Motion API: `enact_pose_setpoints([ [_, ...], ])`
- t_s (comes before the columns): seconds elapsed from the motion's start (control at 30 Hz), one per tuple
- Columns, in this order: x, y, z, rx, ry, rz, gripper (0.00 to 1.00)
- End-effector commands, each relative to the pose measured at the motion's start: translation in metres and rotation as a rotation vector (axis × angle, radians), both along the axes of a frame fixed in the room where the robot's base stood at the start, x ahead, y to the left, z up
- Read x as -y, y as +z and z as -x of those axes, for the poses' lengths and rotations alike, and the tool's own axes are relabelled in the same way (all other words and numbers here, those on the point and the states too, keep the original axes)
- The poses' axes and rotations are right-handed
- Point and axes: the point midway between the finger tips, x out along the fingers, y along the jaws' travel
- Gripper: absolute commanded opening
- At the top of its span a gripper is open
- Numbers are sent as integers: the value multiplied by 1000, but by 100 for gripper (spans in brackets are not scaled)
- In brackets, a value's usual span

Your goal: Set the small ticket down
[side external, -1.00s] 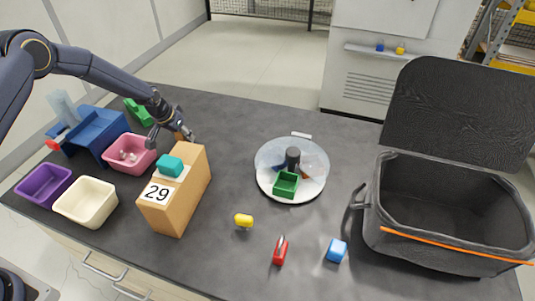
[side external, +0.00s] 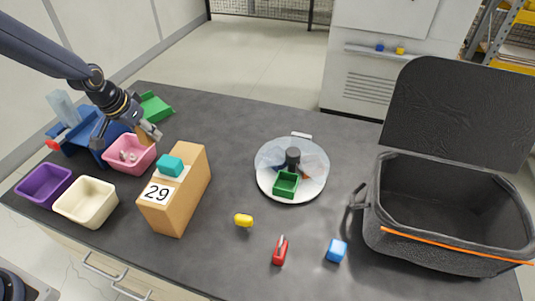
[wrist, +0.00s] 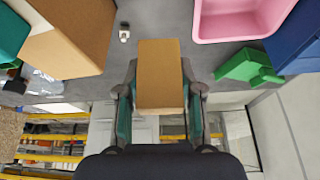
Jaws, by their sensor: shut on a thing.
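My gripper (side external: 145,130) is shut on a small tan, card-coloured block (wrist: 160,75), which I take to be the small ticket; no writing shows on it. In the wrist view the fingers (wrist: 160,98) are on both sides of it. In the side view the block (side external: 149,133) is just above the right rim of the pink bin (side external: 122,167), in the air as far as I can tell. The pink bin also shows at the top right of the wrist view (wrist: 205,32).
A tan box marked 29 (side external: 197,185) with a teal block (side external: 169,166) on top stands right of the pink bin. Purple (side external: 27,199) and cream bins (side external: 70,216), a blue holder (side external: 95,133) and a green piece (side external: 157,107) are nearby. Table behind the tan box is clear.

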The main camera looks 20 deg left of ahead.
Motion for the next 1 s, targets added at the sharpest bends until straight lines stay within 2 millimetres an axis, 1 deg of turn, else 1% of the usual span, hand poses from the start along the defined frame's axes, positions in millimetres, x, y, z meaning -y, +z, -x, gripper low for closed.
enact_pose_setpoints([
  [0.1, -1, 2, 10, 0, -35, 2, 15],
  [0.17, -1, 2, 11, 0, -74, 1, 15],
  [0.27, 2, 11, 0, 4, -173, 1, 15],
  [0.37, 18, 18, -23, 4, -335, 3, 15],
  [0.47, 45, 21, -47, 2, -514, 5, 15],
  [0.57, 79, 21, -71, 2, -698, 4, 15],
  [0.7, 132, 13, -97, 0, -925, 4, 15],
  [0.8, 166, 4, -109, -1, -1025, 2, 15],
  [0.9, 191, -9, -114, -3, -1054, 1, 15],
  [1.0, 201, -21, -109, -4, -1066, 0, 15],
])
